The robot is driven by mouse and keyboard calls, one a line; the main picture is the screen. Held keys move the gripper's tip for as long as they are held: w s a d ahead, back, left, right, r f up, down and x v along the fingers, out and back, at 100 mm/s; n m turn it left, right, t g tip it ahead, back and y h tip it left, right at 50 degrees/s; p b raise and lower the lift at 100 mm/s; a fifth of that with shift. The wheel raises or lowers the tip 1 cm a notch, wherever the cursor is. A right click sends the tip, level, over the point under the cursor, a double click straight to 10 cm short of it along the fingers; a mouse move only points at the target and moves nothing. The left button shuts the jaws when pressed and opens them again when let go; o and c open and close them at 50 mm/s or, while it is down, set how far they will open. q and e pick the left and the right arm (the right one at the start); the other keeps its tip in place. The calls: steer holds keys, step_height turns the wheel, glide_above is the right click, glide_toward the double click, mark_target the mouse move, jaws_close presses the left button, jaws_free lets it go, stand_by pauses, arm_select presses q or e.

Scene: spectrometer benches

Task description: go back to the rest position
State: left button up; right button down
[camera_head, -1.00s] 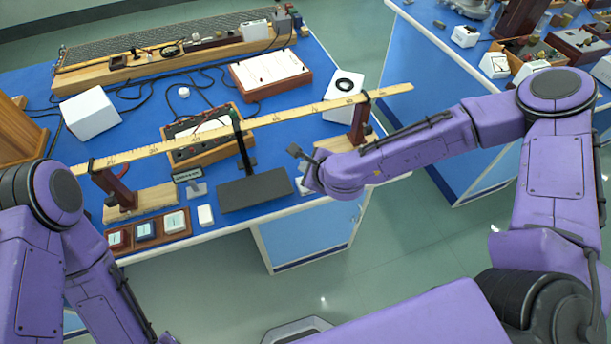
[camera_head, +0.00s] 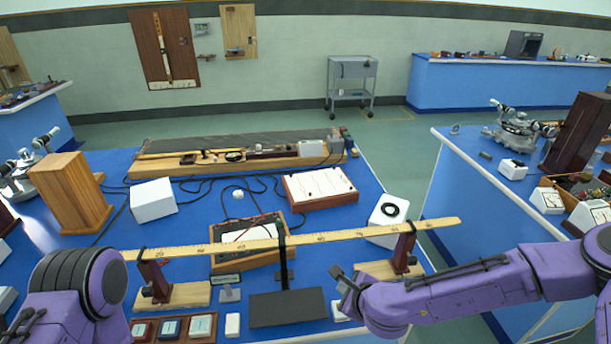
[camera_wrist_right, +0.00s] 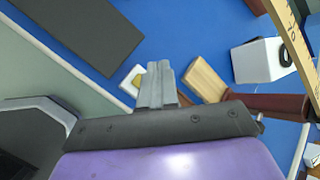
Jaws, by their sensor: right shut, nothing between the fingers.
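My right gripper (camera_head: 345,285) is over the front right part of the blue bench, beside the right support of the long ruler. In the right wrist view the two fingers (camera_wrist_right: 158,84) are pressed together with nothing between them. The purple right arm comes in from the right edge. My left arm shows at the lower left, but its gripper is out of the picture. The wooden ruler (camera_head: 330,237) lies across two dark red stands on wooden bases. A black stand with a dark flat plate (camera_head: 288,307) is left of my right gripper.
A white box with a black ring (camera_head: 388,214), a white-topped board (camera_head: 318,187), a plain white box (camera_head: 153,200) and a wooden block (camera_head: 70,192) stand on the bench. Another blue bench (camera_head: 480,170) is at right. A grey cart (camera_head: 351,82) stands by the wall. Floor between benches is clear.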

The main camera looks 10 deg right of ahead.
steer(key=s+d+f+n+g+h+b, duration=0.2)
steer(key=s+d+f+n+g+b, duration=0.15)
steer(key=s+f+n, duration=0.9)
steer(key=s+d+f+n+g+h+b, duration=0.1)
steer(key=s+d+f+n+b, duration=0.1)
steer(key=s+d+f, duration=0.4)
steer(key=s+d+f+n+g+h+b, duration=0.1)
steer(key=s+d+f+n+h+b, duration=0.1)
steer(key=s+d+f, duration=0.3)
steer(key=s+d+n, duration=0.1)
steer(key=s, duration=0.3)
steer(key=shift+s+f+h, duration=0.3)
steer(key=shift+s+f, duration=0.05)
steer(key=shift+s, duration=0.05)
